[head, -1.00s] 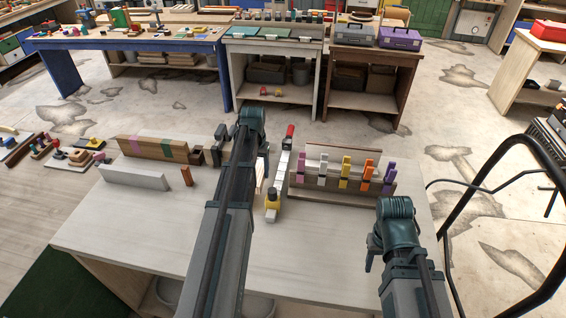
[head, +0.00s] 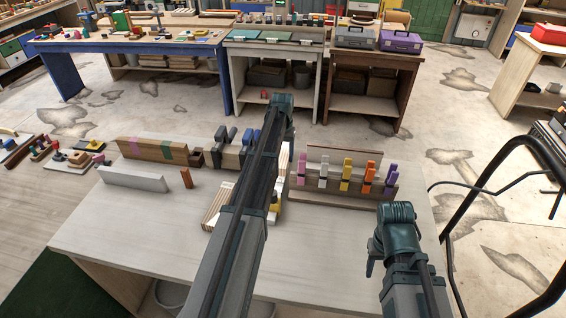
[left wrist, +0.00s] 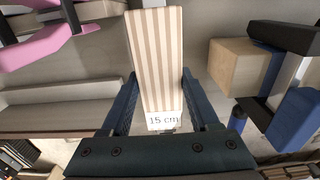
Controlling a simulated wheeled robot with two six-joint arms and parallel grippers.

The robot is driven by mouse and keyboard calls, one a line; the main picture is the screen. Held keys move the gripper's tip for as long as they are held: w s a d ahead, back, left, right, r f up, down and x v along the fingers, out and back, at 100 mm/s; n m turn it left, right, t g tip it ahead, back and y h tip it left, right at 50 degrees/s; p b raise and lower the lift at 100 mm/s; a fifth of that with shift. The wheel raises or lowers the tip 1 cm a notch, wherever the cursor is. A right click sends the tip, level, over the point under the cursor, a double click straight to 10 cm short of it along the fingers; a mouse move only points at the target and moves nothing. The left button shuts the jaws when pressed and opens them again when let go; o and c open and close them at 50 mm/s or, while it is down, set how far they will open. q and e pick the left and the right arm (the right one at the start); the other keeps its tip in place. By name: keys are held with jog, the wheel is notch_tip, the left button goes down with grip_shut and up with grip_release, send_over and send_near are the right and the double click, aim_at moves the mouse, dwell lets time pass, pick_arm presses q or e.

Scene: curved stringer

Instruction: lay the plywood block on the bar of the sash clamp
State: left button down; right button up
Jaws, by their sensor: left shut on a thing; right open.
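The striped plywood block (left wrist: 155,45), labelled "15 cm", is between the fingers of my left gripper (left wrist: 157,85) in the left wrist view. That gripper is shut on it. In the head view my left arm hides the gripper and the block's exact place. The sash clamp is mostly hidden behind this arm; a yellow part (head: 275,197) shows at the arm's right edge on the bench. I cannot tell whether the block touches the clamp bar. My right gripper (head: 373,256) is open and empty over the bench's right side.
A rack with colourful clamps (head: 345,190) stands right of my left arm. Striped pale wood (head: 217,205) lies left of the arm. A grey-white strip (head: 148,179), a long brown board (head: 150,150) and dark clamps (head: 228,150) are further left. The front bench surface (head: 150,230) is clear.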

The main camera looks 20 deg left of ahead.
aim_at(283, 155)
pick_arm(q)
jog(key=shift+w+f+b, duration=0.1)
jog(key=shift+f+b, duration=1.6)
jog(key=shift+f, duration=0.1)
pick_arm(e)
jog(key=shift+f, duration=1.75)
pick_arm(q)
jog(key=shift+f, duration=0.2)
pick_arm(e)
jog(key=shift+f, duration=0.2)
pick_arm(q)
jog(key=shift+c, duration=0.6)
grip_release()
jog(key=shift+r, duration=0.1)
jog(key=shift+r, duration=0.1)
pick_arm(e)
jog(key=shift+r, duration=0.2)
pick_arm(q)
notch_tip(283, 155, up, 12)
jog(key=p, duration=1.2)
jog(key=shift+r, duration=0.1)
pick_arm(e)
notch_tip(283, 155, up, 12)
jog(key=shift+s, duration=0.1)
